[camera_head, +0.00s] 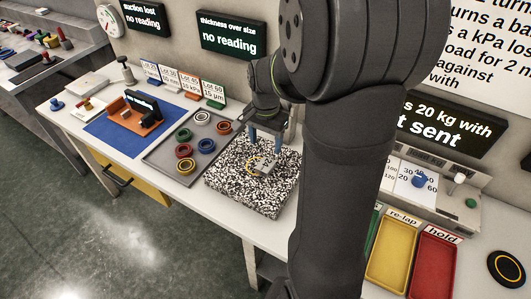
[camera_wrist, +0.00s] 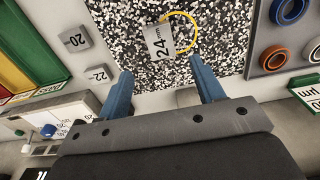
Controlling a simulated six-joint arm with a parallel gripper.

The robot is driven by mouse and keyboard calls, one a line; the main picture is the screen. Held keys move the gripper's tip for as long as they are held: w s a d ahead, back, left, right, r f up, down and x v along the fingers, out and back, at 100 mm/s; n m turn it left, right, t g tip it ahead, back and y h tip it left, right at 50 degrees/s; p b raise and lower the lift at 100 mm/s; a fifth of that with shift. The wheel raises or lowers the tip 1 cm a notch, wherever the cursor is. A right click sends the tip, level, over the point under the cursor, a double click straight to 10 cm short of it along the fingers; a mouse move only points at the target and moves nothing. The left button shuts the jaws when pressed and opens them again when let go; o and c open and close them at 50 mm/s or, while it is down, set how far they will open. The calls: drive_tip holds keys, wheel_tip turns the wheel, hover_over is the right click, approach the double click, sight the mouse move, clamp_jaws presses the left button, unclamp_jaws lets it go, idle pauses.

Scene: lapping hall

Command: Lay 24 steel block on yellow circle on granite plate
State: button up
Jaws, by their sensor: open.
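The granite plate (camera_head: 228,190) is a black-and-white speckled slab on the bench; it also shows in the wrist view (camera_wrist: 120,20). The yellow circle (camera_wrist: 190,47) is a thin ring on the plate. The grey steel block marked 24 mm (camera_wrist: 158,42) lies on the plate, tilted relative to the jaws, covering part of the circle's left side; most of the ring lies outside it. In the head view the block (camera_head: 265,169) sits below my fingers. My gripper (camera_wrist: 163,78) is open, with the block just beyond its two blue fingers and nothing between them.
Blocks marked 20 (camera_wrist: 75,38) and 22 (camera_wrist: 97,74) lie beside the plate. A grey tray of coloured rings (camera_head: 160,152) stands left of the plate, a blue mat (camera_head: 98,130) beyond it. Yellow (camera_head: 393,254) and red (camera_head: 437,264) bins stand at right.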

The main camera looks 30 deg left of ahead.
drive_tip(key=shift+o, duration=0.5)
wheel_tip(320, 180, up, 2)
drive_tip(key=shift+r, duration=0.1)
drive_tip(key=shift+o, duration=1.2)
drive_tip(key=shift+r, duration=0.25)
drive_tip(key=shift+s, duration=0.1)
drive_tip(key=n+h, duration=0.4)
drive_tip(key=n, duration=1.4)
approach(265, 164)
drive_tip(key=x, duration=0.9)
drive_tip(key=shift+r, duration=0.1)
drive_tip(key=c, duration=1.5)
drive_tip(key=shift+r, duration=0.15)
